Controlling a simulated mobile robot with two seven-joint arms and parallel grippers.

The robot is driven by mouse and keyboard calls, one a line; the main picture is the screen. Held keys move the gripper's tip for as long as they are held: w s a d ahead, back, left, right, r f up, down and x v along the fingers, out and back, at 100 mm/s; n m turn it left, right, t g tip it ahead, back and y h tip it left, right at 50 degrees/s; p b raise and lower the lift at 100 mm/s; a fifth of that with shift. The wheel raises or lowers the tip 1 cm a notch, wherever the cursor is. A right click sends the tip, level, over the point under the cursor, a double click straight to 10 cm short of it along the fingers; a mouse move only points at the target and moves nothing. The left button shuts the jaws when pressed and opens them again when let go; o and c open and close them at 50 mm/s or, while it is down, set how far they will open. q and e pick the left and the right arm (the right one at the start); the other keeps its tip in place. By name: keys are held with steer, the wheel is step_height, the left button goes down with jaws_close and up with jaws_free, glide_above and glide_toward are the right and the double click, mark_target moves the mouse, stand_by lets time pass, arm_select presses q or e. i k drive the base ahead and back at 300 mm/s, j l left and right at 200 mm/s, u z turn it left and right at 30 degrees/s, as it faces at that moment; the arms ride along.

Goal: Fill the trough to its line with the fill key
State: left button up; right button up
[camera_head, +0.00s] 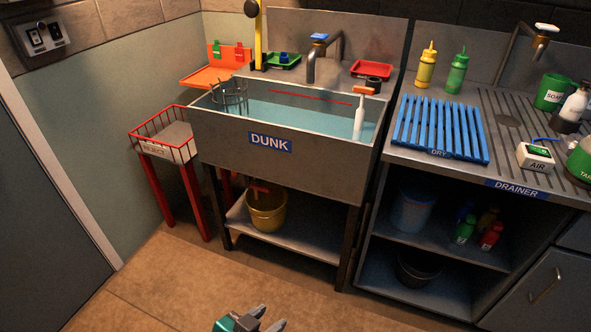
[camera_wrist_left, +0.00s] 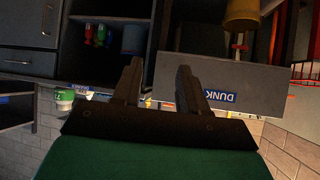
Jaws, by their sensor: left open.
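The steel trough (camera_head: 225,132) marked DUNK holds blue-green water (camera_head: 300,115). A red line (camera_head: 310,97) runs along its inner back wall, with the water surface a little below it. A tap (camera_head: 311,66) stands behind the trough, topped by a blue handle (camera_head: 319,37) that looks like the fill key. My left gripper (camera_head: 266,319) is low at the bottom edge, in front of the trough and well apart from it, open and empty. In the left wrist view its open fingers (camera_wrist_left: 159,66) point toward the trough front (camera_wrist_left: 255,85), seen upside down. The tap is not clear there.
A wire basket (camera_head: 230,92) and a white bottle-like thing (camera_head: 359,118) are in the trough. A red-railed stand (camera_head: 163,130) is at left, a blue rack (camera_head: 440,126) on the drainer at right. A bucket (camera_head: 266,212) sits underneath. The floor in front is clear.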

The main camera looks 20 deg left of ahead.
mark_target(320, 37)
steer(key=i+j+z, duration=0.3)
steer(key=j, duration=0.4)
steer(key=j+z, duration=0.35)
steer(key=j, duration=0.35)
steer(key=i+j+z, duration=0.1)
steer(key=j+z, duration=0.2)
steer(key=j, duration=0.45)
